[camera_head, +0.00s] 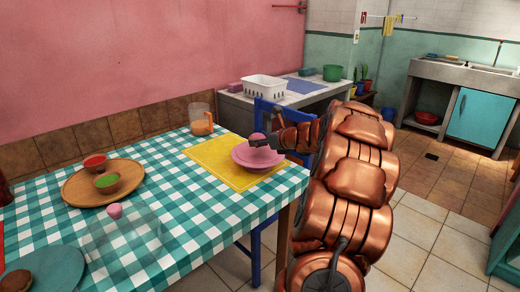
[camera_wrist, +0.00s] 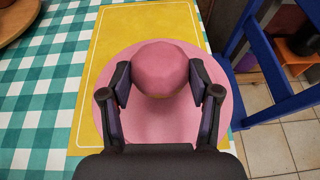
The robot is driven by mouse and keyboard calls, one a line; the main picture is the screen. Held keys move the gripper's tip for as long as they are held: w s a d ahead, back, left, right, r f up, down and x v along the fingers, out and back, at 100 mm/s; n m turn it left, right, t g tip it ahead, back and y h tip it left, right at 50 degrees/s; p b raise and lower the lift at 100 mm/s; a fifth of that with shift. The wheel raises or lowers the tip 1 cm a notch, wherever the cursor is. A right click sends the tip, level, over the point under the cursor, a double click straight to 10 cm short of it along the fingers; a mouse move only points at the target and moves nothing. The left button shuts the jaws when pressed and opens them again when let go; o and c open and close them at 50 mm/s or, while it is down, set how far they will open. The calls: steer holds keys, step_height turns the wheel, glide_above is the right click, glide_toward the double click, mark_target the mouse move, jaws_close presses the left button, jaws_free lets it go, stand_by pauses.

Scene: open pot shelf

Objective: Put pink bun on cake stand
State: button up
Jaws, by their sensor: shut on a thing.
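The pink bun (camera_wrist: 160,69) is between the two fingers of my gripper (camera_wrist: 164,88) in the wrist view, and the fingers press on its sides. In the head view the bun (camera_head: 257,138) shows at the tip of my gripper (camera_head: 262,143), partly covered by it. Below it is a round pink dish (camera_head: 256,160), which may be the cake stand. The dish also shows in the wrist view (camera_wrist: 163,128) around the bun. It sits on a yellow placemat (camera_head: 215,155). I cannot tell whether the bun touches the dish.
A clear glass dome (camera_head: 128,240) with a pink knob stands at the front. A wooden tray (camera_head: 75,188) with red and green bowls is at left. A teal plate (camera_head: 55,262) holds a brown bun. A glass jug (camera_head: 202,118) is behind; a blue chair (camera_head: 264,112) stands beyond the table.

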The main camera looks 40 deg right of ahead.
steer(key=shift+f+b, duration=0.3)
steer(key=shift+f, duration=1.05)
steer(key=o, duration=1.2)
steer(key=shift+f, duration=0.1)
steer(key=shift+c, duration=0.2)
steer(key=shift+s+r, duration=0.2)
steer(key=p+v, duration=0.2)
steer(key=v, duration=0.9)
steer(key=shift+s+r, duration=0.15)
steer(key=shift+s, duration=0.15)
